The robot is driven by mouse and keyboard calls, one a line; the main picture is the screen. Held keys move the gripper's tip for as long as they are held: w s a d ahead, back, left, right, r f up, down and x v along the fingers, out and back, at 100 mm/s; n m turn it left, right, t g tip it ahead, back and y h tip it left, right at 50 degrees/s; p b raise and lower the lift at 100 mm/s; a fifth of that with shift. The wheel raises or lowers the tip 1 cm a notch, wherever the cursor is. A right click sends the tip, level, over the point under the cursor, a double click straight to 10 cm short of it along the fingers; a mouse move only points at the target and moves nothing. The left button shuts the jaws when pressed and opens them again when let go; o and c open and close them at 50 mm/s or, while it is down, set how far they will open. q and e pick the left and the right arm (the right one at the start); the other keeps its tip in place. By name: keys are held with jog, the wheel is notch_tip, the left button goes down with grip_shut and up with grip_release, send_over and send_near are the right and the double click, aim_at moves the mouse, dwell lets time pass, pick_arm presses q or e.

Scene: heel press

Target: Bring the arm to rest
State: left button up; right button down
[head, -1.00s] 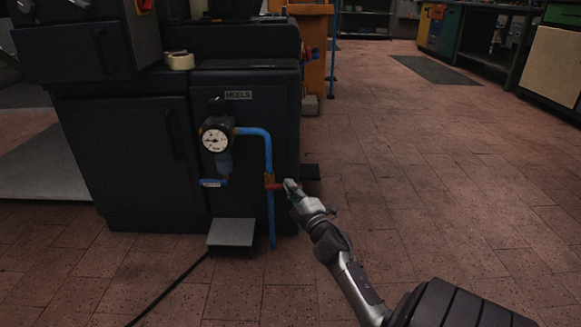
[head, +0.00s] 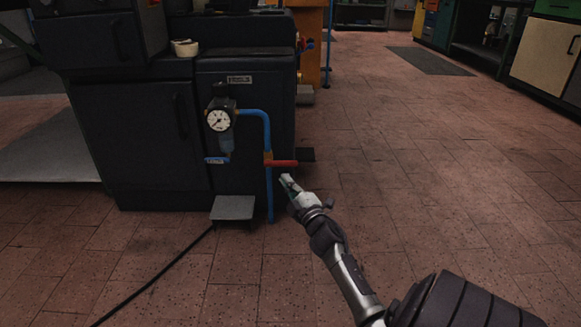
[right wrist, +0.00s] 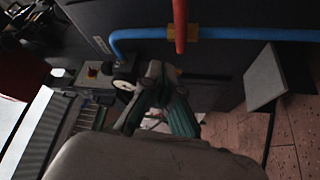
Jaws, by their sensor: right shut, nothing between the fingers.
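My right gripper (head: 287,181) is shut and empty, just below and to the right of the red valve handle (head: 284,163) in the head view. There is a small gap between them. The handle sits sideways across the blue pipe (head: 267,133) on the front of the dark heel press (head: 245,95). In the right wrist view the red handle (right wrist: 180,25) shows at the top, and my right gripper (right wrist: 165,85) points toward the press front. My left gripper is not in view.
A round gauge (head: 219,120) is mounted left of the pipe. A grey pedal (head: 233,207) stands on the floor before the press, with a black cable (head: 150,277) running from it. A tape roll (head: 185,47) lies on top.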

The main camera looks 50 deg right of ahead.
jog(key=shift+s+a+f, duration=0.25)
jog(key=shift+a, duration=0.05)
dwell(0.5)
